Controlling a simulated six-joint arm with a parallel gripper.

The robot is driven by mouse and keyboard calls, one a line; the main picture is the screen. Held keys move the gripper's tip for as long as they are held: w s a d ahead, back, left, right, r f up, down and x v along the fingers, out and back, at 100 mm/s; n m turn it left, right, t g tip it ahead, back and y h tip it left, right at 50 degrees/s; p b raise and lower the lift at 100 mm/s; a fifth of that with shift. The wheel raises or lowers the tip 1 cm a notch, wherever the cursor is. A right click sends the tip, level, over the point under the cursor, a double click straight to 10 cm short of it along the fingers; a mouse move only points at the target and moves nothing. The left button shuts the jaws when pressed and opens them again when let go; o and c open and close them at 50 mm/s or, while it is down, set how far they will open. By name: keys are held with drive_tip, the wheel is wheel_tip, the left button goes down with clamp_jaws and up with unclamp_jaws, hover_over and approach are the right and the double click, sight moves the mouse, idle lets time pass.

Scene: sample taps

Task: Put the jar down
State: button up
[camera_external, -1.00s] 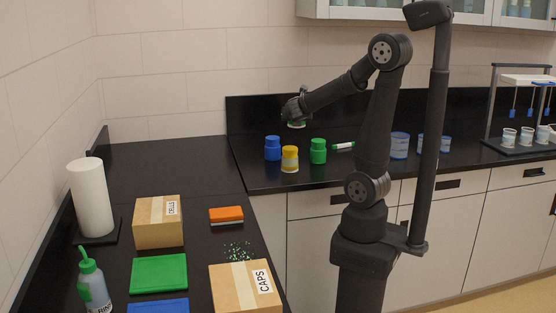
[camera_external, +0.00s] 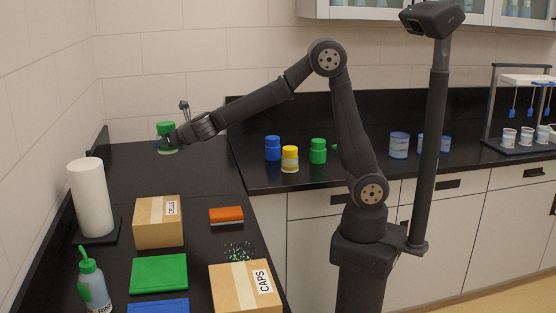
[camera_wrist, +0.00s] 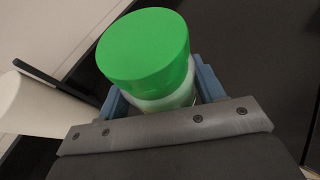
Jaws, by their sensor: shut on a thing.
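My gripper (camera_external: 167,142) is shut on a jar (camera_external: 166,129) with a green lid and a pale body. In the external view it is over the back part of the left black counter, and the jar looks upright. I cannot tell whether its base touches the counter. In the wrist view the jar (camera_wrist: 145,50) is between the blue-grey fingers (camera_wrist: 165,95), its green lid facing the camera. The lower part of the jar is hidden by the gripper.
A paper roll (camera_external: 91,198) stands at left. Blue (camera_external: 272,148), yellow (camera_external: 290,159) and green (camera_external: 318,151) jars stand right. Counter around my gripper is clear.

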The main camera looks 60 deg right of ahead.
drive_tip(key=s+a+f+n+y, duration=0.1)
drive_tip(key=s+a+n+y, duration=0.1)
drive_tip(key=a, duration=0.8)
drive_tip(key=s+a+n+y, duration=0.2)
drive_tip(key=a, duration=0.7)
drive_tip(key=n+g+y, duration=0.2)
drive_tip(key=n+y, duration=0.1)
drive_tip(key=y, duration=0.1)
hover_over(117, 270)
wheel_tip(117, 270, down, 10)
drive_tip(key=shift+w+f, duration=0.15)
drive_tip(key=shift+f, duration=3.9)
drive_tip(key=shift+f, duration=0.1)
drive_tip(key=o, duration=1.1)
drive_tip(key=shift+f, duration=0.1)
drive_tip(key=shift+r, duration=0.25)
drive_tip(key=v, duration=1.2)
drive_tip(key=shift+a+f, duration=0.1)
drive_tip(key=shift+f, duration=0.1)
